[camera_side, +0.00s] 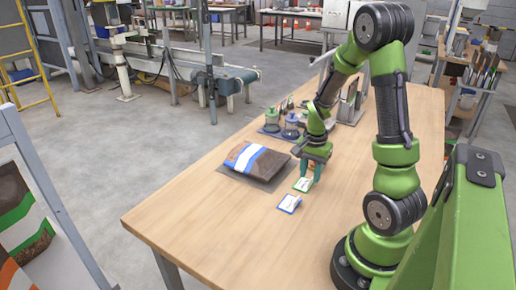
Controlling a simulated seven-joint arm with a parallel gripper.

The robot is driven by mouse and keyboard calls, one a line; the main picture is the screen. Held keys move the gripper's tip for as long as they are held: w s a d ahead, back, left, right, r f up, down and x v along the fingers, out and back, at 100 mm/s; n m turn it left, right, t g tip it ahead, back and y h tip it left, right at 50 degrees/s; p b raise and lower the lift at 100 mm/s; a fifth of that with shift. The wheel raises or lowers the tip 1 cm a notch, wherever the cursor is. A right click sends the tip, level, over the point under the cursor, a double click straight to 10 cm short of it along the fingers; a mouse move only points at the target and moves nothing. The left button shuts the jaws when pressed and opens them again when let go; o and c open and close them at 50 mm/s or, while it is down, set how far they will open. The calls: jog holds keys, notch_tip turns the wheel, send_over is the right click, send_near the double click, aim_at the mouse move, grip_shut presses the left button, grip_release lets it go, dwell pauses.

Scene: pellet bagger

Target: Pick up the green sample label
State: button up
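The green sample label (303,185) is a small white card with a green border. It lies on the wooden table, close to the middle. My gripper (310,178) is right above it, pointing down, with its two teal fingers apart. The fingertips are at or just above the label, and I cannot tell whether they touch it. A similar blue-bordered label (289,204) lies on the table in front of the green one.
A brown, white and blue pellet bag (257,161) lies on a dark mat left of my gripper. Jars (291,126) and upright metal items (350,104) stand behind it. The table (215,220) is bare at the front left.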

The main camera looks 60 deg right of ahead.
aim_at(310, 181)
jog(key=shift+s+f, duration=0.1)
jog(key=shift+f, duration=1.4)
jog(key=shift+c, duration=0.4)
grip_shut()
